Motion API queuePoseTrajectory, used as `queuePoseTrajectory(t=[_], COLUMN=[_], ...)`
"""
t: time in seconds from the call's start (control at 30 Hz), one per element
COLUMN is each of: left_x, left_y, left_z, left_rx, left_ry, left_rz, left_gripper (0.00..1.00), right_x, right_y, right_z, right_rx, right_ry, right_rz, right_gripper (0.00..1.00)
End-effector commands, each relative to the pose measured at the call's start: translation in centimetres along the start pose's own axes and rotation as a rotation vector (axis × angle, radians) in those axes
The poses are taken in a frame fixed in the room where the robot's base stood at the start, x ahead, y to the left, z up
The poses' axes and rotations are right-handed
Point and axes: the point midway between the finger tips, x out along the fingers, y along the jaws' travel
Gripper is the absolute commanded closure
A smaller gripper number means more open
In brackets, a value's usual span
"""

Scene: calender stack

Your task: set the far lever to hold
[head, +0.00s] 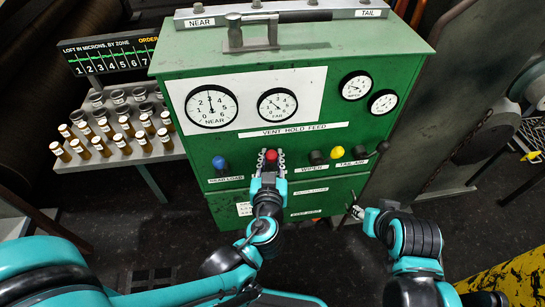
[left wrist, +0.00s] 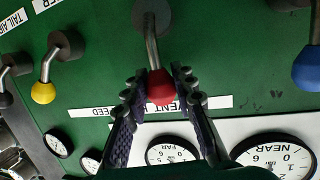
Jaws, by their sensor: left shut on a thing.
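The red-knobbed lever (head: 271,156) is on the front of the green cabinet, below the FAR gauge (head: 277,106). Its own name label is hidden by my left gripper. My left gripper (head: 270,160) is shut on the red knob, with a finger on each side. In the left wrist view the red knob (left wrist: 161,87) lies between the fingers (left wrist: 160,90), and its metal stem runs from a dark pivot towards the VENT HOLD FEED strip (left wrist: 215,103). The knob covers the middle of that strip there. My right gripper (head: 356,211) is low at the cabinet's right side, its jaws too small to read.
A blue knob (head: 219,162) labelled NEAR LOAD is left of the red one. A black knob (head: 316,157) and a yellow knob (head: 337,152) are to the right. A rack of small bottles (head: 120,140) stands left of the cabinet. A yellow edge (head: 510,280) is at lower right.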

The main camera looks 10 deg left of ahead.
Motion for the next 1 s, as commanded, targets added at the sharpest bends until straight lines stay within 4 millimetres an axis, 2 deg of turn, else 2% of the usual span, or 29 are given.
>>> queuePoseTrajectory(t=[0.17,0.2,0.27,0.67,1.0], left_x=[0.0,0.0,0.0,-0.5,-5.0], left_y=[-0.1,-0.1,-0.1,0.1,0.1], left_z=[0.1,0.1,0.1,0.0,0.1], left_rx=[0.000,0.000,0.000,0.002,0.002], left_ry=[-0.002,-0.002,-0.002,-0.001,-0.001], left_rz=[-0.003,-0.002,-0.002,0.001,0.005], left_gripper=[1.00,0.67,0.53,0.53,0.53], right_x=[0.0,0.0,0.0,0.0,0.0], right_y=[0.0,0.0,0.0,0.0,0.0], right_z=[0.0,0.0,0.0,0.0,0.0], right_rx=[0.000,0.000,0.000,0.000,0.000], right_ry=[0.000,0.000,0.000,0.000,0.000], right_rz=[0.000,0.000,0.000,0.000,0.000], right_gripper=[0.60,0.60,0.60,0.60,0.60])
